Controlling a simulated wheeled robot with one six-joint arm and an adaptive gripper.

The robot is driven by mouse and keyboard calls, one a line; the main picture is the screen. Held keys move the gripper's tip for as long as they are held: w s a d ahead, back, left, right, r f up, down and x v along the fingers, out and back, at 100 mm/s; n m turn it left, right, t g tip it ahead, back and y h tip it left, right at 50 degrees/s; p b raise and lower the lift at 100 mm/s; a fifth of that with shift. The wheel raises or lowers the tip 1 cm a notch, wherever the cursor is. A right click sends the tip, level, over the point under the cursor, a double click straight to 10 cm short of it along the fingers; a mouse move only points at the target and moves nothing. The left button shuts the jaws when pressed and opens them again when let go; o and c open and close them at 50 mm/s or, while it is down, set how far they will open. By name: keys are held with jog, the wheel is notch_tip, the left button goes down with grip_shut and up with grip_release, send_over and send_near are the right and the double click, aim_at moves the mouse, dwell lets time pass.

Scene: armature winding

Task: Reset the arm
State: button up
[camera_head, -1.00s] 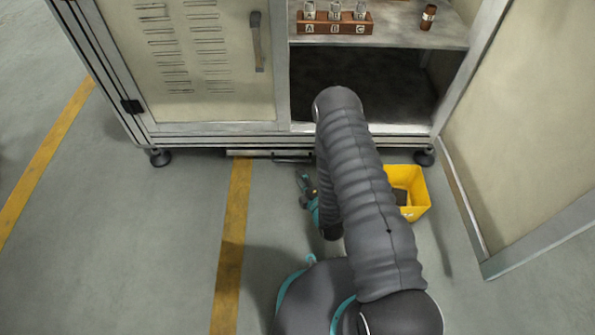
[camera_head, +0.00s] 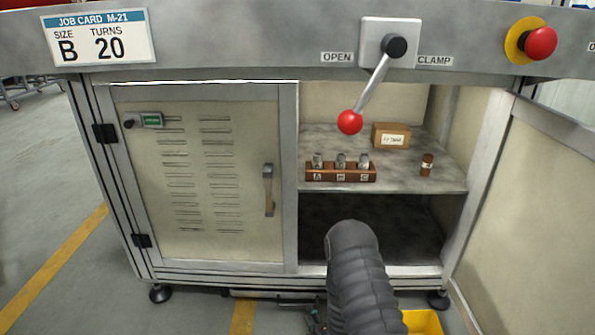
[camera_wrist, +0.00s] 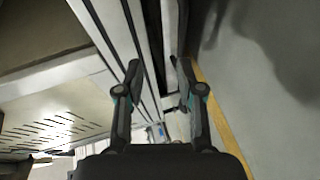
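My arm rises from the bottom of the head view in front of the cabinet's open lower bay. My gripper (camera_wrist: 157,78) shows in the wrist view with its two fingers apart and nothing between them. Cabinet frame edges and the floor lie beyond the fingertips. In the head view only a small part of the gripper shows low beside the arm, near the cabinet's bottom edge; the rest is hidden.
The cabinet has a shut left door (camera_head: 200,180) and an open right door (camera_head: 530,210). A rack (camera_head: 340,177) marked A, B, C, a small box (camera_head: 391,135) and a brown spool (camera_head: 427,165) stand on the shelf. A yellow bin (camera_head: 425,322) sits on the floor. A red-knobbed lever (camera_head: 373,90) hangs above.

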jog(key=w+d+r+m+g+h, duration=0.1)
jog(key=w+d+r+m, duration=0.1)
jog(key=r, duration=0.5)
jog(key=w+d+r+m+g+h, duration=0.1)
jog(key=w+r+m, duration=0.1)
jog(key=r, duration=0.6)
jog(key=w+d+r+m+g+h, duration=0.1)
jog(key=w+d+r+m, duration=0.15)
jog(key=r, duration=0.45)
jog(key=s+d+r+m+g+h, duration=0.15)
jog(key=s+r+m, duration=0.25)
jog(key=s+r, duration=0.5)
jog(key=s+d+r+m+g+h, duration=0.1)
jog(key=s+d+r+m+g, duration=0.15)
jog(key=s+r+m, duration=0.5)
jog(key=s+d+r+m+g, duration=0.1)
jog(key=s+r, duration=0.2)
jog(key=s, duration=0.7)
jog(key=s+d+r+m+g, duration=0.1)
jog(key=s+r, duration=0.3)
jog(key=s, duration=0.6)
notch_tip(320, 180, up, 9)
jog(key=p, duration=0.9)
jog(key=shift+w+a+r+p, duration=0.15)
jog(key=shift+p, duration=0.15)
